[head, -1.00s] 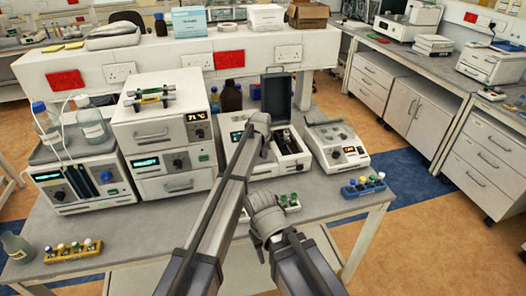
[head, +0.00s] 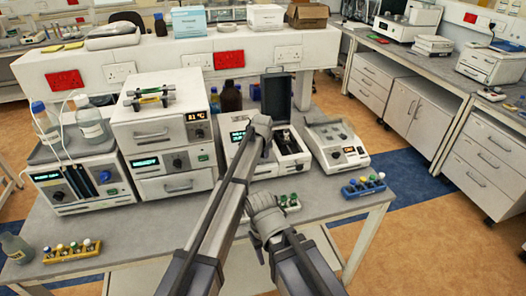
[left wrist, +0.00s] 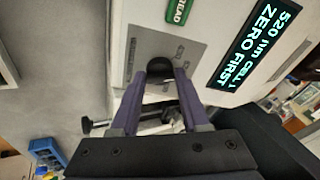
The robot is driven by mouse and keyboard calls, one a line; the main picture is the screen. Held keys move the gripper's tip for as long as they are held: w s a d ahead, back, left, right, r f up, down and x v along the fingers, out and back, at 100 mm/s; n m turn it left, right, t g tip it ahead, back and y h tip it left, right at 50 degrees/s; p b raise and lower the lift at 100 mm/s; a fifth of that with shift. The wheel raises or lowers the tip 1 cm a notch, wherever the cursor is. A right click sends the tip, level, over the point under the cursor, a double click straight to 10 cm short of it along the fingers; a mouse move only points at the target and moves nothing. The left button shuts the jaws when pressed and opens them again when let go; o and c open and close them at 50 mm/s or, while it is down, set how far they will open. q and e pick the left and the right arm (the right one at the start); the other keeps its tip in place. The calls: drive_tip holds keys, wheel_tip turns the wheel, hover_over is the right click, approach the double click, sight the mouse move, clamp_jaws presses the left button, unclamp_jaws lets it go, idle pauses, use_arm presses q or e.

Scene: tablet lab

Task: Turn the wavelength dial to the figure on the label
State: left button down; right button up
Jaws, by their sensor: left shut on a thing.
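The spectrophotometer (head: 292,164) is a white instrument with its dark lid standing open, in the middle of the bench. In the left wrist view its display (left wrist: 259,42) reads "520 nm CELL 1 ZERO FIRST". The dark wavelength dial (left wrist: 160,66) sits on a grey panel beside the display. My left gripper (left wrist: 161,74) is shut on the dial, one finger on each side. In the head view my arm covers the dial and most of this gripper. I cannot make out the label with the figure.
A two-part white cabinet (head: 160,128) stands left of the spectrophotometer, and another white instrument (head: 335,143) close on its right. A blue vial rack (head: 364,189) is at the front right. A yellow vial rack (head: 72,254) is at the front left.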

use_arm(q)
drive_tip(key=shift+c, duration=1.9)
unclamp_jaws()
drive_tip(key=p+v, duration=0.7)
drive_tip(key=shift+s+r, duration=0.2)
drive_tip(key=shift+r, duration=0.15)
